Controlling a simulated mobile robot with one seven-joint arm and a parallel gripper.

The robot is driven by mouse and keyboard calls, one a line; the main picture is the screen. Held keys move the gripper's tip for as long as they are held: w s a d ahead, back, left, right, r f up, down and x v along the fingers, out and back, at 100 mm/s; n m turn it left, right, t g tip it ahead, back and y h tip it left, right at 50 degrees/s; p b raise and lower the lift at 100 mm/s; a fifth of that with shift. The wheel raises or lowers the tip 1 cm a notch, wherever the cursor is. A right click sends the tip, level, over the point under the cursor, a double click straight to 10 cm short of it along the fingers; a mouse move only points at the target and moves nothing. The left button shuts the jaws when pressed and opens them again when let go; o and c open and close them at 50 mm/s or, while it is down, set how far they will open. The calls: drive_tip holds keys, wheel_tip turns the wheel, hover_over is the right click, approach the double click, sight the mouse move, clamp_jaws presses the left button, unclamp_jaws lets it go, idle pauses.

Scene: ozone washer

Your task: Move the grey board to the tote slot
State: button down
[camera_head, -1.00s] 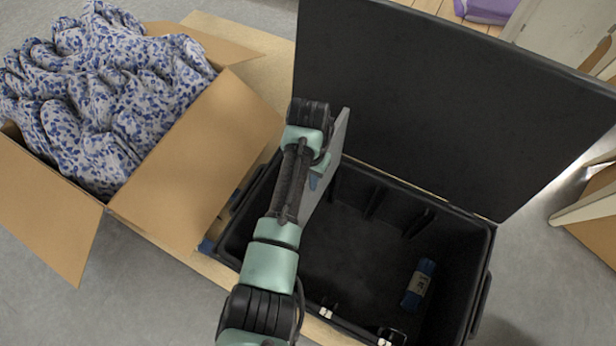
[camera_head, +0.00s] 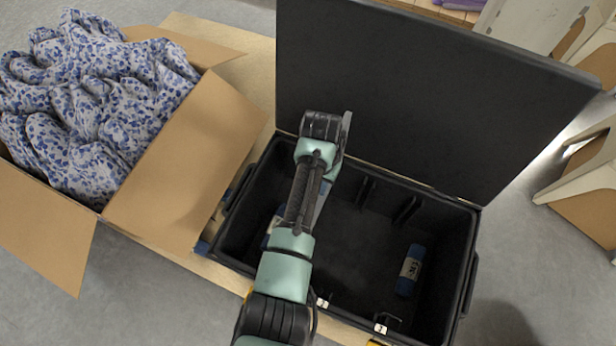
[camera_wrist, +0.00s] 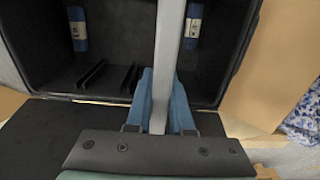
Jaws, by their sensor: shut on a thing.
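The grey board (camera_head: 345,128) shows nearly edge-on behind my wrist, over the back left part of the black tote (camera_head: 470,262). In the wrist view the board (camera_wrist: 168,45) stands upright as a narrow strip between the blue fingers. My gripper (camera_wrist: 165,88) is shut on it; in the head view my arm hides most of the board and the fingers. The tote slot (camera_head: 385,200), between short black ribs at the tote's back wall, also shows in the wrist view (camera_wrist: 110,80), to the left of the board. The slot looks empty.
The tote lid (camera_head: 430,90) stands open behind. Blue rolls lie inside the tote, one at the right (camera_head: 409,270) and one at the left (camera_head: 271,226), partly hidden by my arm. A cardboard box (camera_head: 185,165) with blue-patterned cloth (camera_head: 95,95) stands close at left.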

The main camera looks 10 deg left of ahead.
drive_tip(key=s+d+p, duration=0.2)
drive_tip(key=d+p, duration=0.1)
drive_tip(key=d, duration=0.8)
idle(0.5)
drive_tip(key=shift+d, duration=0.1)
drive_tip(key=shift+r, duration=0.15)
drive_tip(key=shift+f, duration=0.2)
idle(0.5)
drive_tip(key=shift+f+b, duration=1.6)
drive_tip(key=shift+f, duration=0.55)
drive_tip(key=shift+f+b, duration=1.1)
drive_tip(key=shift+f, duration=0.4)
drive_tip(key=shift+s, duration=0.1)
